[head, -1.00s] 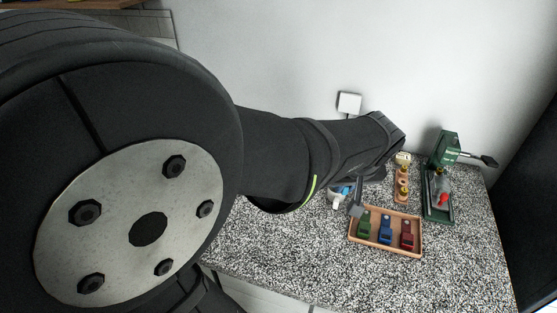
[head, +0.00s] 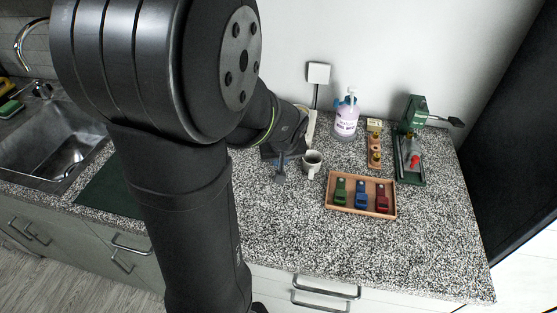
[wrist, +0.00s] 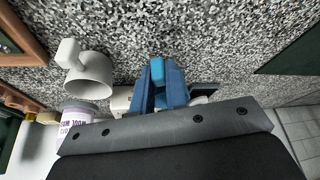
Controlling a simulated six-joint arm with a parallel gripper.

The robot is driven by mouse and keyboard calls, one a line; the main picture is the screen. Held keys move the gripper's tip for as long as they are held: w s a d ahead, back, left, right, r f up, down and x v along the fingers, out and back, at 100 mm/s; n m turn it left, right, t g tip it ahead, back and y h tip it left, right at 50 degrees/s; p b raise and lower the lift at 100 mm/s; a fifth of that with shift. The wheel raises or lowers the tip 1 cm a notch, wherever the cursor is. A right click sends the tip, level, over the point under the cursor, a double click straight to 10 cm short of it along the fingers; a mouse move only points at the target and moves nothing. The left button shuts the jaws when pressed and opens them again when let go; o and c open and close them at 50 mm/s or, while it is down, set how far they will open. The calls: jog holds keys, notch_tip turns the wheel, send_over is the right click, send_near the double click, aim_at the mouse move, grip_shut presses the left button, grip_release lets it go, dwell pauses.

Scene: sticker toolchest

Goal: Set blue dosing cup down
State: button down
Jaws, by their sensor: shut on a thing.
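The blue dosing cup (wrist: 157,71) shows in the wrist view as a lighter blue piece between the two dark blue fingers. My gripper (wrist: 161,84) is shut on it. In the head view my gripper (head: 280,174) points down over the speckled counter, just left of a white mug. The cup cannot be made out there. Whether the cup touches the counter is unclear.
The white mug (head: 312,164) stands close to the right of my gripper. A labelled bottle (head: 346,118) stands behind it. A wooden tray (head: 330,207) with three coloured clips and a green press (head: 409,150) lie farther right. The front counter is clear.

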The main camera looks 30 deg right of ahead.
jog(key=shift+f, duration=0.65)
jog(key=shift+f, duration=0.15)
jog(key=c, duration=1.4)
grip_release()
jog(key=shift+c, duration=0.2)
jog(key=v, duration=1.2)
